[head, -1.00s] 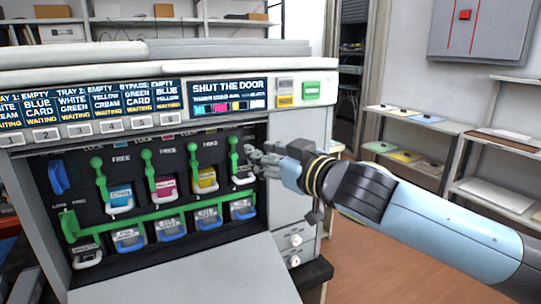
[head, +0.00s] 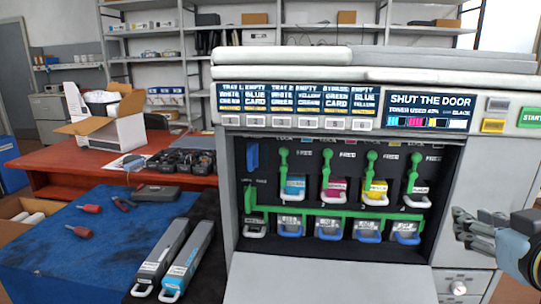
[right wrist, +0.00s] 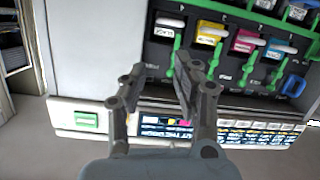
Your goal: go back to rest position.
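My right gripper (head: 464,228) is at the right edge of the head view, beside the printer's open toner bay (head: 440,160). Its fingers are apart and empty; the right wrist view also shows the gripper (right wrist: 160,75) open, with a gap between the fingers. Cyan (head: 293,188), magenta (head: 335,190), yellow (head: 376,190) and black (head: 418,193) cartridges sit in the bay, apart from the gripper. The printer door (head: 330,280) is lowered, and the screen (head: 430,109) reads "SHUT THE DOOR". My left gripper is out of view.
A blue-topped bench (head: 60,260) at left carries two long toner cartridges (head: 175,260) and red-handled screwdrivers (head: 88,208). Behind it, a red table (head: 60,158) holds an open box (head: 115,130). Green levers (head: 414,170) stand in the bay.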

